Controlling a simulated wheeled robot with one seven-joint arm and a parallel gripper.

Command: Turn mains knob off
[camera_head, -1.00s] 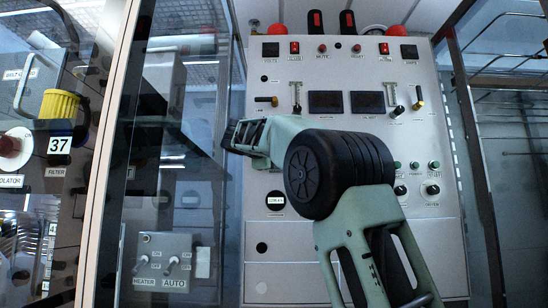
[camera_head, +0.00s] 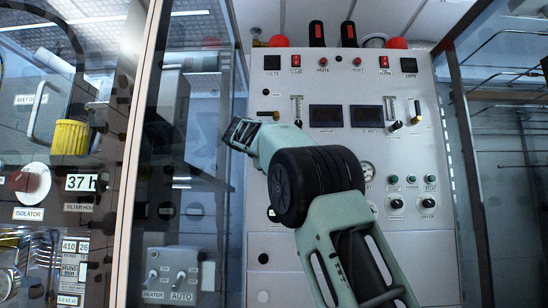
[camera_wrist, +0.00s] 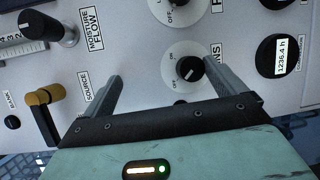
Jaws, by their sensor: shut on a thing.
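The mains knob (camera_wrist: 190,68) is a small black round knob on a white dial plate, right of centre in the wrist view. Its label is partly cut off behind my right finger, with "NS" showing. My gripper (camera_wrist: 165,85) faces the panel with one finger on each side of the knob, the right finger closer to it. It is shut on the knob, though the contact itself is hard to make out. The pointer mark is too small to read surely. In the head view my gripper (camera_head: 240,133) is at the panel's left edge, and the arm hides the knob.
The grey panel (camera_head: 345,90) carries switches, displays and other knobs. In the wrist view a brass source handle (camera_wrist: 40,98), a flow knob (camera_wrist: 62,32) and an hour counter (camera_wrist: 280,55) surround the gripper. Glass-fronted cabinets stand left, with an isolator knob (camera_head: 28,180).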

